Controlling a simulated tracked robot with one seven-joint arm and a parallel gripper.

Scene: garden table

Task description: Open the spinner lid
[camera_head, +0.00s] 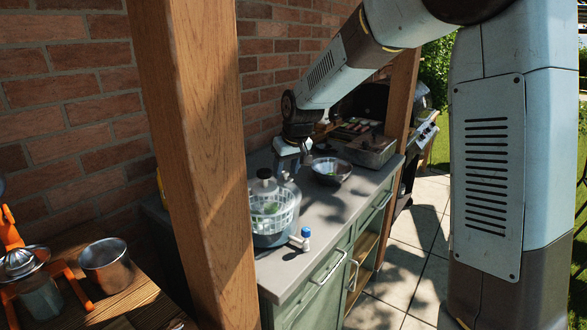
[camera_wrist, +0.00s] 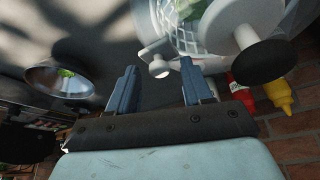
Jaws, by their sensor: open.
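The salad spinner stands on the grey counter, with its white slotted basket (camera_head: 272,212) and green leaves showing through clear walls. A dark-topped knob (camera_head: 265,174) rises above it, and a clear lid seems to lie on top. The wrist view shows the basket (camera_wrist: 185,38) at the top right and the dark knob (camera_wrist: 262,62) on a pale stem. A small white handle-like part (camera_wrist: 158,62) appears between my fingers in that view; I cannot tell whether they touch it. My gripper (camera_wrist: 158,72) is open and empty, just above and right of the spinner in the head view (camera_head: 292,166).
A metal bowl with greens (camera_head: 331,171) stands right of the spinner. A small blue-capped bottle (camera_head: 304,240) is near the front edge. Red (camera_wrist: 238,92) and yellow (camera_wrist: 278,94) bottles are by the brick wall. A wooden post (camera_head: 200,160) stands left of the counter.

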